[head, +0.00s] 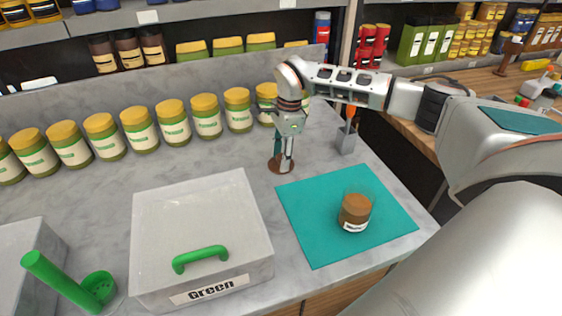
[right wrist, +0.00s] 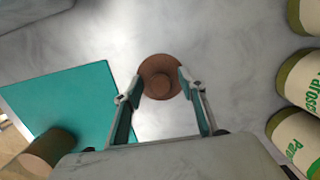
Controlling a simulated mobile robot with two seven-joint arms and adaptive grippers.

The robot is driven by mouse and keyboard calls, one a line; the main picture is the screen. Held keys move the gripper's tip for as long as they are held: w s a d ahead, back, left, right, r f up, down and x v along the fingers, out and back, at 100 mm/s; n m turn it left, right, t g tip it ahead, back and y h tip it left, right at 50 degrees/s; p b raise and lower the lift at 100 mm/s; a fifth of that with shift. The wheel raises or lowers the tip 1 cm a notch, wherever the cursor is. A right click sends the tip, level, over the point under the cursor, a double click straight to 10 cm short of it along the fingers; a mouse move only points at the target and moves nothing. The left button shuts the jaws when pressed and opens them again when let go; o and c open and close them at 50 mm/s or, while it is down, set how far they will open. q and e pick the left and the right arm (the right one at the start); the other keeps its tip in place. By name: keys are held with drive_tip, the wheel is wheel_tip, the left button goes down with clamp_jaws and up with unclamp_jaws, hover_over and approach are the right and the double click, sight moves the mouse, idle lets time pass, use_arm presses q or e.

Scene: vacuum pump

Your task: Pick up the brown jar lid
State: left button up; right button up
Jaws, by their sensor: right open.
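The brown jar lid (head: 274,167) is a small round brown disc on the grey marbled counter, behind the teal mat. My left gripper is not in view.
A brown jar (head: 355,212) stands on the teal mat (head: 315,247). A grey box with a green handle (head: 200,257) stands left of the mat. Several yellow-lidded jars (head: 172,122) line the counter's back. A grey holder (head: 346,140) stands right of the lid.

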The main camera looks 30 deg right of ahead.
drive_tip(key=c, duration=0.9)
